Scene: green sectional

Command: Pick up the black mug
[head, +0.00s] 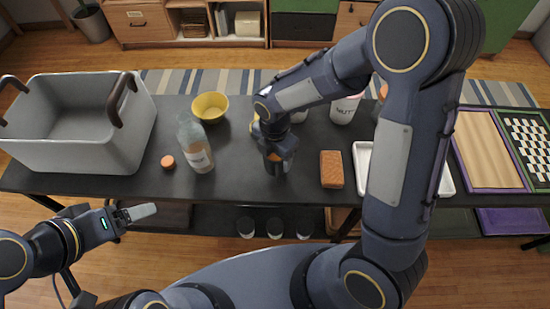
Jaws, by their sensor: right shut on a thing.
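My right gripper (277,167) points down over the middle of the dark table, close to its front edge. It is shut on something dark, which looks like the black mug. The gripper and the dark tabletop hide most of its shape, so I cannot tell whether it touches the table. My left gripper (138,212) is in front of the table at the left, away from the mug. Its pale fingers show side-on, and I cannot tell whether they are apart.
On the table (225,183) are a grey bin (75,150), a bottle (195,145), an orange lid (167,161), a yellow bowl (210,107), an orange-brown block (332,169) and a white canister (345,108). A white tray (361,165) and framed boards (490,150) lie right.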

